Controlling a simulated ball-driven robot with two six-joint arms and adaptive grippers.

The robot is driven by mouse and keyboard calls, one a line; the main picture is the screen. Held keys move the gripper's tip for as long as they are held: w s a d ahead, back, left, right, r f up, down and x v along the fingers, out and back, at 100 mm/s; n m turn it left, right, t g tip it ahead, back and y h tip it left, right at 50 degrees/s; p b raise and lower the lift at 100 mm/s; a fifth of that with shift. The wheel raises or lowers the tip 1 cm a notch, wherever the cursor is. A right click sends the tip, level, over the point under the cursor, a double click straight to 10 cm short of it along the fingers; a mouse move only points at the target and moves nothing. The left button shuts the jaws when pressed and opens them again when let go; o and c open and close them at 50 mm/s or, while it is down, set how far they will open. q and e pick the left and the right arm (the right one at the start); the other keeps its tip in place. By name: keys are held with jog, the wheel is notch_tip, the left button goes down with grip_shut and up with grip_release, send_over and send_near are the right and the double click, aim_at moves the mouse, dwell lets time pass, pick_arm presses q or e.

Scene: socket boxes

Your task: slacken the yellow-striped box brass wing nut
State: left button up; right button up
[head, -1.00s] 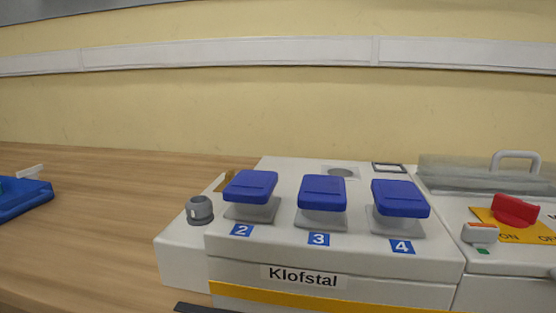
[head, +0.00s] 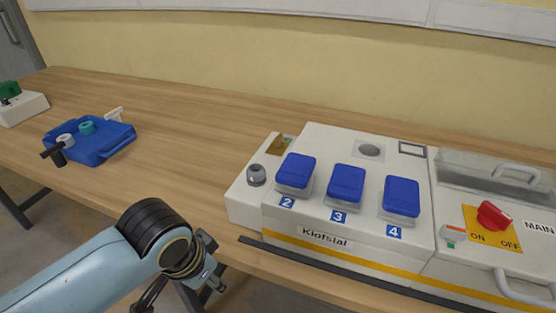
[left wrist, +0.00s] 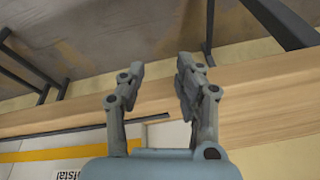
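The yellow-striped box (head: 345,240), labelled "Klofstal", stands on the wooden bench at the centre right. A brass-coloured part (head: 281,146) sits on its lower left section, behind a grey round knob (head: 256,175); I cannot make out a wing shape. My left gripper (head: 212,262) is low in the head view, in front of the bench edge and left of the box. In the left wrist view it (left wrist: 160,66) is open and empty, fingers apart, with the box's yellow stripe (left wrist: 30,155) at lower left. My right gripper is not in view.
Blue-lidded sockets (head: 346,183) numbered 2, 3 and 4 stand on the box. A red switch (head: 494,215) is on the right-hand section. A blue tray (head: 95,145) with small parts lies at left. The bench (head: 185,130) between tray and box is clear. A dark strip (head: 330,277) runs along the front.

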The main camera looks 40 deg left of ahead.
pick_arm(q)
jog(key=w+r+p, duration=0.3)
jog(key=w+r, duration=0.1)
jog(key=r, duration=0.7)
jog(key=n+t+p, duration=0.1)
jog(key=n+p, duration=0.1)
jog(key=n, duration=0.2)
send_near(280, 134)
jog(key=x, duration=0.9)
jog(key=shift+s, duration=0.15)
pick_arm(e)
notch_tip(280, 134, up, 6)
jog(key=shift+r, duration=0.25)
pick_arm(q)
jog(key=shift+c, duration=0.2)
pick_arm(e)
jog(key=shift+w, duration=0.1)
pick_arm(q)
grip_shut()
